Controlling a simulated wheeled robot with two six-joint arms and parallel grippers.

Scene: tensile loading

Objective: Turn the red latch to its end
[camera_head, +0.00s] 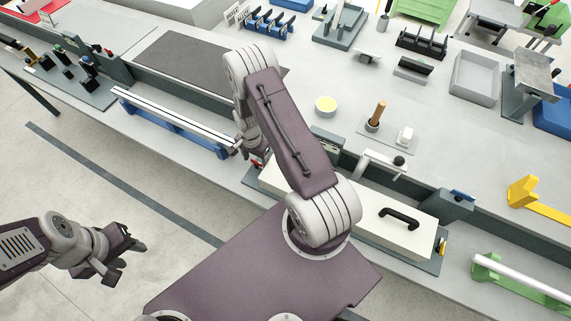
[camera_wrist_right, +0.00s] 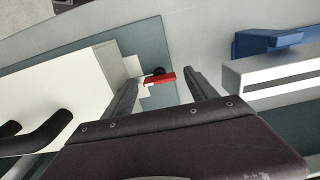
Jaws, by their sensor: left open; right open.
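The red latch (camera_wrist_right: 160,79) shows in the right wrist view as a short red bar with a dark round knob behind it, next to a white box (camera_wrist_right: 75,85). My right gripper (camera_wrist_right: 163,74) is open, with one finger on each side of the latch in that view; I cannot tell whether either touches it. In the head view a small red bit of the latch (camera_head: 257,163) shows beside my right gripper (camera_head: 247,155), mostly hidden by my arm. My left gripper (camera_head: 124,262) is open and empty over the floor at the lower left.
The white box (camera_head: 374,228) carries a black handle (camera_head: 401,216), which also shows in the wrist view (camera_wrist_right: 40,136). A blue rail with a white bar (camera_head: 175,120) lies left of my right gripper. A grey lever arm (camera_head: 383,162) stands right of my arm.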

